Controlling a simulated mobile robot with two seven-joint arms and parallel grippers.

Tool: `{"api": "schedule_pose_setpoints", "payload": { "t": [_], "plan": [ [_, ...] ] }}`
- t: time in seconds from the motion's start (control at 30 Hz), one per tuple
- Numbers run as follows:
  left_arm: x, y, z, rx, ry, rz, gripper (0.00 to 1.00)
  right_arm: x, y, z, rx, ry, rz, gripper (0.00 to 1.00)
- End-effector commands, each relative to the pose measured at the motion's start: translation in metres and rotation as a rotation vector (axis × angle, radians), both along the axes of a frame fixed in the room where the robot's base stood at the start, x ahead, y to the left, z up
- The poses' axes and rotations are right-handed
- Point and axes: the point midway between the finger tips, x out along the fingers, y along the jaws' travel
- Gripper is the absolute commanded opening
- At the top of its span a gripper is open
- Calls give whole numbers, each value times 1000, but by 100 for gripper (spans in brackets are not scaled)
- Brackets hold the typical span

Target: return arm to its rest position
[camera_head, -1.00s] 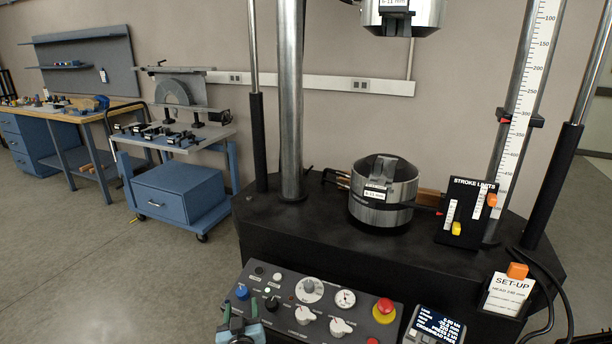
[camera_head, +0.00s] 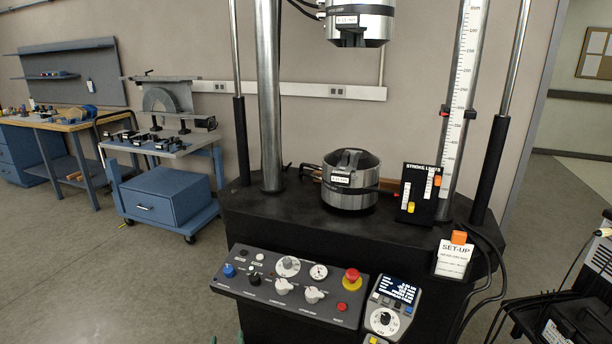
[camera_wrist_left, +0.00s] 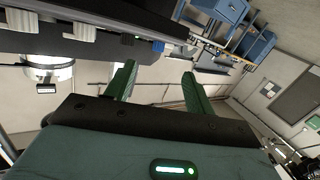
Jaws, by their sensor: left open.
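My left gripper (camera_wrist_left: 158,68) shows in the left wrist view, with two green fingers spread apart and nothing between them. In the head view only a tiny green bit of it shows at the bottom edge, below the control panel (camera_head: 262,293) of the test machine. The gripper is clear of the panel's knobs. My right gripper is not in view.
The machine's black base (camera_head: 290,218) carries a round steel lower grip (camera_head: 350,190) and a stroke limits plate (camera_head: 415,205). A handheld display unit (camera_head: 388,308) sits right of the panel. A blue trolley (camera_head: 165,190) stands left, with open floor before it.

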Motion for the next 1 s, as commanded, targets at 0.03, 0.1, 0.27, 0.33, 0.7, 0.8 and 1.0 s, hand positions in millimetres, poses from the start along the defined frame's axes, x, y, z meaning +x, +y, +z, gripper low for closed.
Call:
{"api": "schedule_pose_setpoints", "payload": {
  "t": [0.03, 0.1, 0.27, 0.33, 0.7, 0.8, 1.0],
  "plan": [
    [-13, 1, -9, 5, 16, -19, 54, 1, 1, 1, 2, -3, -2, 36],
    [-32, 1, -21, 9, 40, -50, 54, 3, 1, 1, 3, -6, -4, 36],
    [-89, -1, -52, 22, 119, -135, 54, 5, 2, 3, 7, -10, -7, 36],
    [-120, -2, -64, 28, 165, -177, 54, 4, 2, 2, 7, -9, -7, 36],
    [-295, -5, -96, 72, 463, -342, 54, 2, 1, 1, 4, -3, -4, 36],
    [-340, -4, -94, 85, 547, -366, 54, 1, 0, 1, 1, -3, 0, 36],
    [-401, -1, -82, 101, 666, -386, 54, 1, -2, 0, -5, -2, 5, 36]
  ]
}}
